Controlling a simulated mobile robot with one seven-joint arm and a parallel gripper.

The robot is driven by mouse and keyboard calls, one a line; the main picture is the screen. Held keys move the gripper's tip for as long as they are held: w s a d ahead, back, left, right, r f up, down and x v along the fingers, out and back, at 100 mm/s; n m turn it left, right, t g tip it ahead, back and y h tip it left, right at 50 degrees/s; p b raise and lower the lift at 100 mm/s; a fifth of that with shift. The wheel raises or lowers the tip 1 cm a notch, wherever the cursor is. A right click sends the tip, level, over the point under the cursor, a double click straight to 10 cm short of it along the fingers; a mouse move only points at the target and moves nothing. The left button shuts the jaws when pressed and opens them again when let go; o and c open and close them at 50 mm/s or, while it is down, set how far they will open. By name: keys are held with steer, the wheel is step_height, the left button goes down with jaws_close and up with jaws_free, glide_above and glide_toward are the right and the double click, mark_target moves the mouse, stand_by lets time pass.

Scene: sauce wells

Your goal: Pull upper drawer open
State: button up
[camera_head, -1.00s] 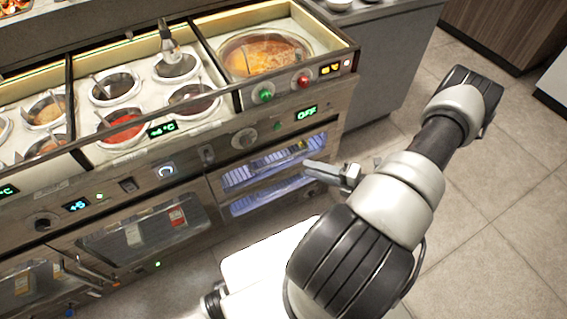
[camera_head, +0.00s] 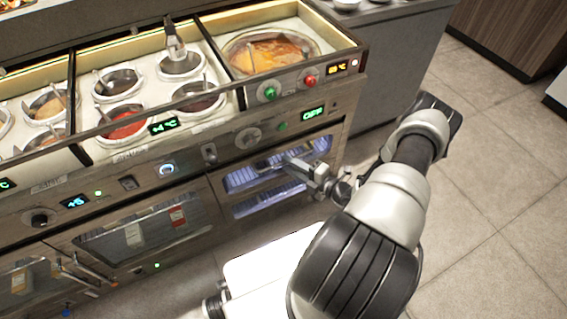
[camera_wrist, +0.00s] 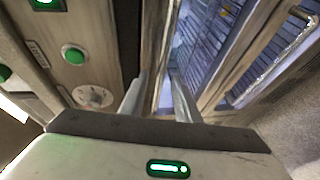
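The upper drawer (camera_head: 240,180) is in the right part of the steel counter front, below the knob, with a blue-lit window. It looks closed. My gripper (camera_head: 290,163) reaches in front of its right half in the head view. In the wrist view, my gripper (camera_wrist: 158,76) has its two fingers apart, with a metal edge strip of the upper drawer (camera_wrist: 161,80) running between them. I cannot tell whether the fingers touch the strip. The lit interior shows to the right of it. The fingertips' far ends partly merge with the drawer front.
The lower drawer (camera_head: 255,206) lies directly below. A control panel with a knob (camera_head: 248,138) and green button (camera_head: 270,92) is above. Sauce wells and a soup pot (camera_head: 268,55) fill the countertop. The tiled floor (camera_head: 490,200) at right is clear.

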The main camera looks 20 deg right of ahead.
steer(key=shift+x, duration=1.65)
jaws_close()
